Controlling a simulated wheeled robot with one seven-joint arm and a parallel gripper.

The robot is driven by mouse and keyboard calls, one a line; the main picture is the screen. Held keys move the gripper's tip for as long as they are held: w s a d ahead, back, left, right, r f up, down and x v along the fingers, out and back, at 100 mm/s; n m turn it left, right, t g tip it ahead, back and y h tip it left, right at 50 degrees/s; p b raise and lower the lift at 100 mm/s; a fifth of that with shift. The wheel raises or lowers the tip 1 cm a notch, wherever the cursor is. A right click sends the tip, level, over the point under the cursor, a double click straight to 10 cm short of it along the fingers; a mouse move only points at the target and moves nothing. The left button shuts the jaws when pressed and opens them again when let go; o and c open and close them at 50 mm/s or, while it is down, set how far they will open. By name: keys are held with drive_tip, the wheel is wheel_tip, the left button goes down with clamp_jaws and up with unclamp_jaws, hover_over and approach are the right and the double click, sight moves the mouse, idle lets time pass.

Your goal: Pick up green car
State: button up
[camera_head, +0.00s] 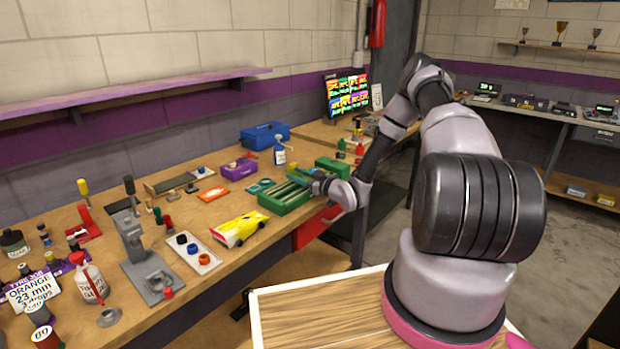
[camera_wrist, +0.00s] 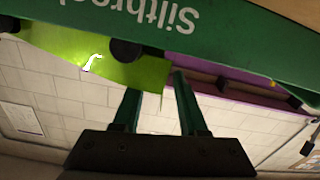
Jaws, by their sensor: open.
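The green car (camera_wrist: 138,73) shows lime green with a dark round wheel in the wrist view, at the upper left. It is next to a dark green surface (camera_wrist: 230,35) with upside-down white lettering that partly covers it. The car's end is just beyond the fingertips. In the head view my gripper (camera_head: 312,178) is low over the bench beside an open green box (camera_head: 285,205). The car is too small and hidden to make out clearly there.
A yellow car (camera_head: 238,230) lies on the bench (camera_head: 262,252) left of the green box. A blue toolbox (camera_head: 265,136), a purple box (camera_head: 238,169) and a spray bottle (camera_head: 280,153) stand behind. A second green box (camera_head: 333,166) is close beyond my gripper.

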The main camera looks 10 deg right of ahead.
clamp_jaws()
drive_tip(key=shift+s+d+f, duration=0.1)
drive_tip(key=shift+f, duration=0.1)
idle(1.1)
